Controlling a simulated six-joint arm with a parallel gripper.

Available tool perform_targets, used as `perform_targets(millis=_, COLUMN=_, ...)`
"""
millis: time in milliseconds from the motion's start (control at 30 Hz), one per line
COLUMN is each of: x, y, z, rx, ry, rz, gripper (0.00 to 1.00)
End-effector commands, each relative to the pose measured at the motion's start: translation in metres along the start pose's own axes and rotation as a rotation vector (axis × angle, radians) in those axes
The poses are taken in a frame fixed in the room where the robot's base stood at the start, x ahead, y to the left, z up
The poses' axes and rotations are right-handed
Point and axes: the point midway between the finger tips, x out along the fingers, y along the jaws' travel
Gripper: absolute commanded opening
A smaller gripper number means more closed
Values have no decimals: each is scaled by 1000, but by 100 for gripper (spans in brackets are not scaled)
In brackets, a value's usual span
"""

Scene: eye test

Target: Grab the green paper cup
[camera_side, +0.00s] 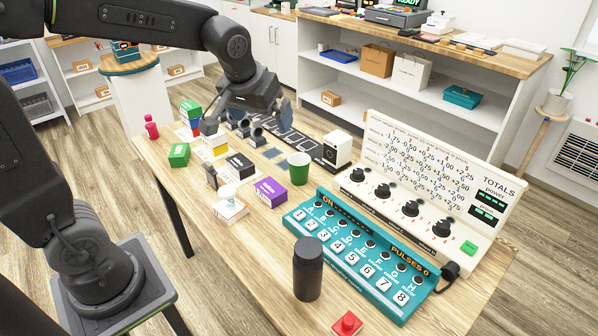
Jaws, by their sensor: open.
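The green paper cup (299,170) stands upright on the wooden table, near its middle. Its open rim faces up and nothing touches it. My gripper (247,116) hangs over the far left part of the table, up and to the left of the cup. It is open and apart from the cup. No object shows between its fingers, though my arm hides part of the area behind it.
A purple box (271,193) is just left of the cup. A teal button panel (350,250) and a cream dial board (430,190) are to its right. A white box (337,149) is behind it, and a dark cylinder (308,270) is in front.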

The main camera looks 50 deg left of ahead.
Motion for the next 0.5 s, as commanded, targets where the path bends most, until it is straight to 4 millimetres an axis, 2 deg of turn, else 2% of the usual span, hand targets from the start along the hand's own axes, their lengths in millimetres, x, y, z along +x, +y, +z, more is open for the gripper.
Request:
perform_targets(millis=33, x=20, y=1, z=-17, rx=-39, ry=-12, rz=-22, gripper=100)
perform_targets(millis=200, x=83, y=0, z=-62, rx=-173, ry=-25, rz=-85, gripper=100)
perform_targets(millis=333, x=139, y=-5, z=-88, rx=-270, ry=-28, rz=-129, gripper=100)
perform_targets(millis=500, x=199, y=-12, z=-104, rx=-366, ry=-29, rz=-169, gripper=100)
